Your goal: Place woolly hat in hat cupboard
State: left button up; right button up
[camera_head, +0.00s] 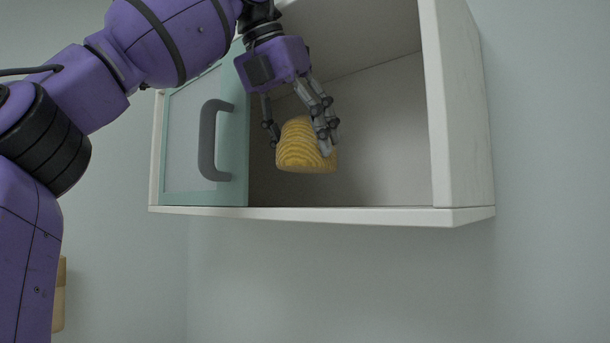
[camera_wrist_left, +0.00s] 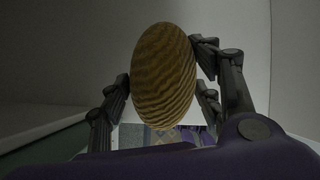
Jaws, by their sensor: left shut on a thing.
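The woolly hat (camera_head: 306,147) is yellow and ribbed. My left gripper (camera_head: 300,132) is shut on it, with fingers on both sides, and holds it in front of the open right half of the hat cupboard (camera_head: 462,120). The hat appears above the level of the cupboard's bottom board; I cannot tell how far inside it is. In the left wrist view the hat (camera_wrist_left: 164,76) sits between the fingers of the left gripper (camera_wrist_left: 165,85). My right gripper is not in view.
A teal-framed sliding door (camera_head: 240,130) with a grey handle (camera_head: 209,140) covers the cupboard's left half. The bottom board (camera_head: 330,214) and right side wall border the opening. The visible interior around the hat looks empty. A tan object (camera_head: 59,293) shows at the lower left.

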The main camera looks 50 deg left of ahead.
aim_at(285, 128)
pick_arm(q)
jog(key=shift+s+a+f, duration=0.1)
jog(key=shift+s+f, duration=0.1)
jog(key=shift+f, duration=0.4)
jog(key=shift+s+a+f, duration=0.1)
jog(key=shift+s+f, duration=0.05)
jog(key=shift+f, duration=0.4)
jog(key=f, duration=0.1)
jog(key=f+p, duration=0.1)
jog(key=f, duration=0.1)
jog(key=shift+w+d, duration=0.1)
jog(key=shift+w, duration=0.15)
jog(key=shift+w+f, duration=0.25)
jog(key=shift+f, duration=0.1)
jog(key=o, duration=0.9)
jog(key=v, duration=0.7)
jog(key=shift+s+r, duration=0.1)
jog(key=shift+r, duration=0.2)
